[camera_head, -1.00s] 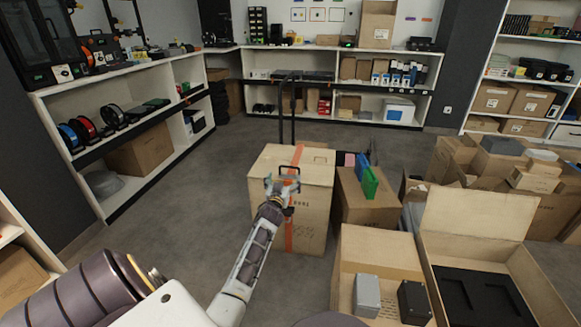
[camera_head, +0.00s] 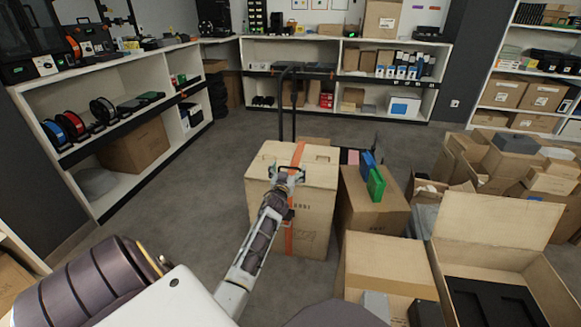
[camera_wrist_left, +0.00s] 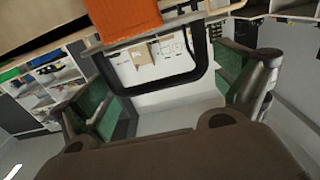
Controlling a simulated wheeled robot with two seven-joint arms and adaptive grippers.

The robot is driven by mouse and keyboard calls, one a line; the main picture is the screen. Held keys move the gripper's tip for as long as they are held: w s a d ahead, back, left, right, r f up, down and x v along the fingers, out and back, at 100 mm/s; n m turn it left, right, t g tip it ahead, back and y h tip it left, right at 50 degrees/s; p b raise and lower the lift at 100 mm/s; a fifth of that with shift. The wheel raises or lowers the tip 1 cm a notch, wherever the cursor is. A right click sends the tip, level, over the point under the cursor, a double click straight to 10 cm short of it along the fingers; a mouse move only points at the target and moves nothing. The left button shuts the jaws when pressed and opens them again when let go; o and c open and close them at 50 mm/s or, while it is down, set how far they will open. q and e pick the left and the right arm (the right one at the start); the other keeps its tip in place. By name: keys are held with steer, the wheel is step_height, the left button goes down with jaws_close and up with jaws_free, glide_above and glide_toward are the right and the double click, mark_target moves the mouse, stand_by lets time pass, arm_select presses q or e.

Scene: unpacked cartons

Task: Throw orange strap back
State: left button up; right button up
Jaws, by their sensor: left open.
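The orange strap (camera_head: 298,154) runs over the top of a closed cardboard box (camera_head: 263,168) and down its front face, where it shows again below my left gripper. My left gripper (camera_head: 289,172) is open at the box's upper front edge, beside the strap. In the left wrist view the strap (camera_wrist_left: 124,18) is a broad orange band at the top, above and between the two green-padded fingers (camera_wrist_left: 165,85). No strap shows clamped between the fingers. My arm and gripper hide part of the strap in the head view. My right gripper is not in view.
A dark upright cart handle (camera_head: 288,100) stands behind the box. To the right is a box (camera_head: 375,215) with green and blue items on it, then open cartons (camera_head: 500,225). Shelves (camera_head: 150,80) line the left and back. Grey floor (camera_head: 190,215) is free left of the box.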

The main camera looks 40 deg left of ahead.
arm_select(q)
steer(key=shift+w+a, duration=0.15)
steer(key=shift+w, duration=0.05)
steer(key=shift+r, duration=0.1)
steer(key=c, duration=1.2)
steer(key=shift+o, duration=0.2)
steer(key=shift+r+p, duration=0.2)
steer(key=shift+p, duration=0.1)
